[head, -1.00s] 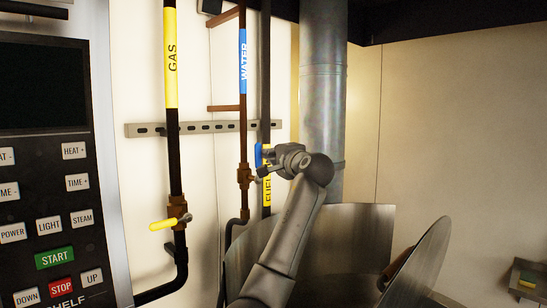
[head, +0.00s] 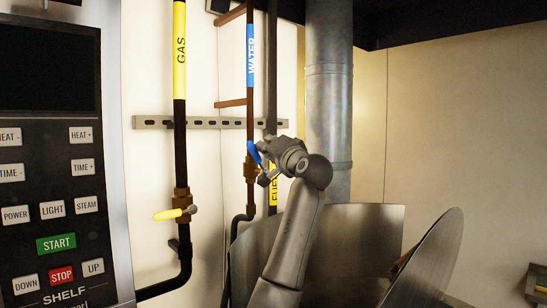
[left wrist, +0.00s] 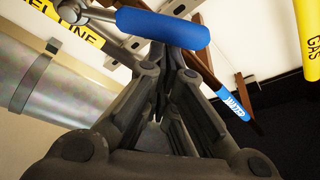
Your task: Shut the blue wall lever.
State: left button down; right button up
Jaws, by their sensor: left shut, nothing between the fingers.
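The blue wall lever (head: 253,152) is on the brass valve (head: 250,172) of the pipe labelled WATER (head: 250,55). The lever is tilted, its upper end leaning left. In the left wrist view the blue handle (left wrist: 163,28) lies across the top, right at the fingertips. My left gripper (head: 263,164) is at the lever's right side, its fingers shut and empty. In the left wrist view the fingertips (left wrist: 163,50) meet the handle's edge; whether they press on it I cannot tell. My right gripper is not in view.
A yellow lever (head: 174,214) is on the GAS pipe (head: 180,110) to the left. A control panel (head: 50,200) stands further left. A fuel line and a thick metal duct (head: 329,110) are to the right.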

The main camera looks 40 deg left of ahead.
aim_at(253, 151)
pick_arm(q)
jog(key=n+b, duration=0.1)
jog(key=s+f+n+b, duration=0.1)
jog(key=n, duration=0.1)
jog(key=s+n+g+y+b, duration=0.1)
jog(key=shift+s+a+f+n, duration=0.15)
jog(key=shift+s+f+n, duration=0.1)
jog(key=shift+n, duration=0.05)
jog(key=shift+s+f+n+g+y+b, duration=0.35)
jog(key=shift+s+n+g+y+b, duration=0.15)
jog(key=shift+n+b, duration=0.6)
jog(key=f+n+g+b, duration=0.1)
jog(key=n, duration=0.1)
jog(key=s+n+b, duration=0.1)
jog(key=n, duration=0.1)
jog(key=s+f+n+g+b, duration=0.1)
jog(key=n, duration=0.1)
jog(key=shift+s+a+f+g+y, duration=0.15)
jog(key=shift+f+g+y, duration=0.15)
jog(key=shift+y, duration=0.1)
notch_tip(253, 151, up, 10)
